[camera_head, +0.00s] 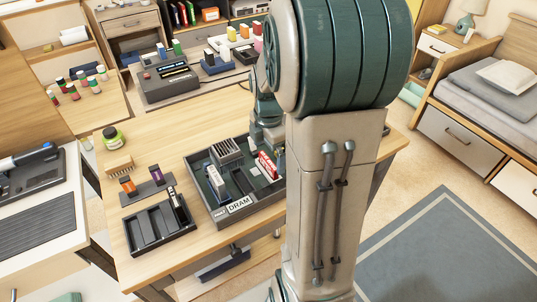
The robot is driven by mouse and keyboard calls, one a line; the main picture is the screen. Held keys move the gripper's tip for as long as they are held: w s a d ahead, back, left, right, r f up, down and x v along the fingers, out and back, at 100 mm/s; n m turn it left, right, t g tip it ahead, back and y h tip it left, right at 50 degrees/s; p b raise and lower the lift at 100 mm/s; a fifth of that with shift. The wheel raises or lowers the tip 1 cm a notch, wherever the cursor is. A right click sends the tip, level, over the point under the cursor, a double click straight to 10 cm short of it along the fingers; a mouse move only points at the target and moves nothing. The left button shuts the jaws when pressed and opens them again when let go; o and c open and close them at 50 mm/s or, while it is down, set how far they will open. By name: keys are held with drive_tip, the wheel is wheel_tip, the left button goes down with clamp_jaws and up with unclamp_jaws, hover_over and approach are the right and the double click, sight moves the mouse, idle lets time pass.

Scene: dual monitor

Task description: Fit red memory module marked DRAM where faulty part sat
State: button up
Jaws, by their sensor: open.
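A red module (267,165) with white marks stands in the right part of a dark open case (222,219) on the wooden table. A white label reading DRAM (240,203) sits on the case's front edge. My gripper (268,145) is only partly in view at the back right of the case, just above or behind the red module. My own arm hides much of it, and I cannot see whether it touches the module. A dark part (178,205) stands in the right compartment of a black sectioned tray (150,247).
A grey heat sink (225,150) and upright boards (216,183) fill the case's left part. Orange (128,186) and purple (157,174) items, a brush (118,166) and a green jar (112,137) stand left.

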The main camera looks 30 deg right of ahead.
sight(268, 161)
wheel_tip(268, 161, up, 12)
drive_tip(key=p, duration=0.1)
drive_tip(key=shift+f, duration=0.25)
drive_tip(key=shift+a+p, duration=0.1)
drive_tip(key=shift+p, duration=0.2)
